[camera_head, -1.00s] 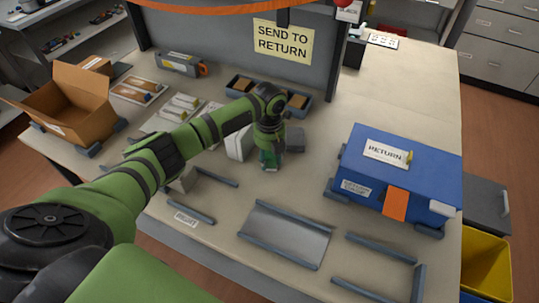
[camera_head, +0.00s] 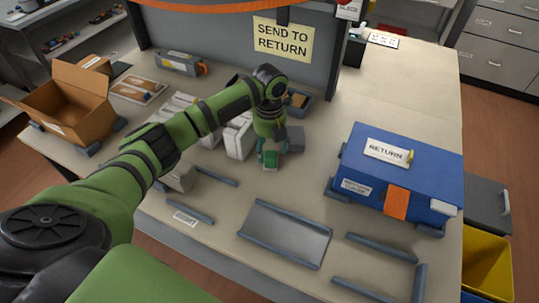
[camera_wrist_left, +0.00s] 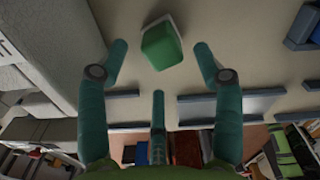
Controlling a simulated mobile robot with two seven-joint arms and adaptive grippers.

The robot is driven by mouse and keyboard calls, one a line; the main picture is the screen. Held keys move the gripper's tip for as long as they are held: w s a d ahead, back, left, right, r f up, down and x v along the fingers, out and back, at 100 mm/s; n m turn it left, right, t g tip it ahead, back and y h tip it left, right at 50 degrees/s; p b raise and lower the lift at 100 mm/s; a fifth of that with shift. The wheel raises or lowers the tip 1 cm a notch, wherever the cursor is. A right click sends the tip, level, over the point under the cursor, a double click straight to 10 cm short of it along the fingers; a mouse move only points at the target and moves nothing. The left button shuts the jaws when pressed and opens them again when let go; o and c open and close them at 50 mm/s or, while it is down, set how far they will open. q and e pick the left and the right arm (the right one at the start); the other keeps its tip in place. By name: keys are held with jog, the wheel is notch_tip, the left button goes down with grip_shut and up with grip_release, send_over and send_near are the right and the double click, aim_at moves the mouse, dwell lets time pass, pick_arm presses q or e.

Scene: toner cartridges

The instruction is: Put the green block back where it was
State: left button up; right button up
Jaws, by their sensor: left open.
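The green block (camera_head: 270,159) stands on the table, just behind the grey tray plate in the head view. In the left wrist view the green block (camera_wrist_left: 162,47) shows a green top with a pale edge, and bare table lies around it. My left gripper (camera_head: 277,143) is just above and behind it, partly hiding it from the head. In the left wrist view my left gripper's fingers (camera_wrist_left: 160,58) are spread wide with the block beyond their tips. They are apart from it. My right gripper is not in view.
A grey block (camera_head: 294,139) and white boxes (camera_head: 239,138) stand close to the gripper. A blue RETURN box (camera_head: 415,165) is to the right. A metal tray plate (camera_head: 287,234) and rails lie in front. An open cardboard box (camera_head: 75,105) stands at left.

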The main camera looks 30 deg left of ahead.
aim_at(270, 155)
pick_arm(q)
notch_tip(270, 155, up, 8)
jog(key=shift+b, duration=0.45)
jog(key=shift+f, duration=0.1)
dwell(1.0)
